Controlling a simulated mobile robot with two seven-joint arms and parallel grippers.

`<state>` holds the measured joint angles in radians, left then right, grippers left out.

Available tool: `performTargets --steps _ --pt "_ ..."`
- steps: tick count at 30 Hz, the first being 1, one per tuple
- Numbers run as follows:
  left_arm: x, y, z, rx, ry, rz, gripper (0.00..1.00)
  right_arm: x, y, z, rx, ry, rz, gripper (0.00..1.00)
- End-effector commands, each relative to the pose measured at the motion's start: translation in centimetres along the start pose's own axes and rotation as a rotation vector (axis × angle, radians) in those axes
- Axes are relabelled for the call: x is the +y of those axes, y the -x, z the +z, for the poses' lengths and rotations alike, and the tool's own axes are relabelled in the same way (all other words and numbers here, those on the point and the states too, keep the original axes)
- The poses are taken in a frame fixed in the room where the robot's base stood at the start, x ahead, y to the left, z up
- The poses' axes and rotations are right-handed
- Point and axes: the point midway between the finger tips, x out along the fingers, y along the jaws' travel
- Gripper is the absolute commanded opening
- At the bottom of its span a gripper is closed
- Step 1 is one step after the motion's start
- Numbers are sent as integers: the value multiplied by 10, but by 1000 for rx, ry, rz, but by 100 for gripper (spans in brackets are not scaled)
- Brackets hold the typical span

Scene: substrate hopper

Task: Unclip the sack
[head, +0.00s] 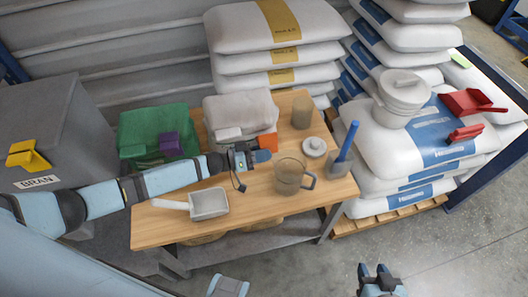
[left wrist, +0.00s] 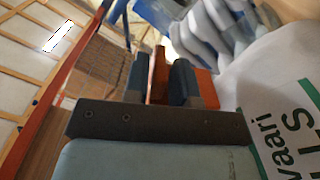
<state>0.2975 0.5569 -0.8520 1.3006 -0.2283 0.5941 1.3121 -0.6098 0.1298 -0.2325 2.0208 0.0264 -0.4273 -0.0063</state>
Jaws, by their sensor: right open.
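A pale grey-white sack (head: 240,110) lies on the wooden table, left of its middle; green lettering shows on it at the right of the left wrist view (left wrist: 290,110). An orange clip (head: 267,142) is at the sack's near right corner. My left gripper (head: 258,156) is at the clip. In the left wrist view the orange clip (left wrist: 157,75) fills the narrow gap between the two fingers, and more orange shows behind the right finger. The gripper looks shut on it. My right gripper (head: 378,275) is open and empty, low over the floor at the bottom right.
On the table (head: 165,225) stand a scoop (head: 209,204), a clear jug (head: 290,176), a brown beaker (head: 302,112), a white lid (head: 314,147) and a blue-handled tool in a holder (head: 340,160). A green sack (head: 150,127) with a purple clip (head: 170,144) lies left. Stacked sacks stand behind and right.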

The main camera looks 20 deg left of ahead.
Motion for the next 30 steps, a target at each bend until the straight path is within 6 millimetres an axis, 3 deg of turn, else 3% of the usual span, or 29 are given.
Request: performTargets --steps 9,10,13,20,30 --pt "0 -4 0 -1 0 1 24 0 -1 2 -3 0 0 43" --pt "0 -4 0 -1 0 1 22 0 -1 2 -3 0 0 43" --pt "0 -4 0 -1 0 1 0 0 -1 1 -3 0 0 43" --pt "-1 -3 2 -1 -16 1 0 -1 -1 1 1 -1 -2 43" --pt "-7 -3 14 -2 -198 1 0 -2 -5 4 -5 -10 -4 43"
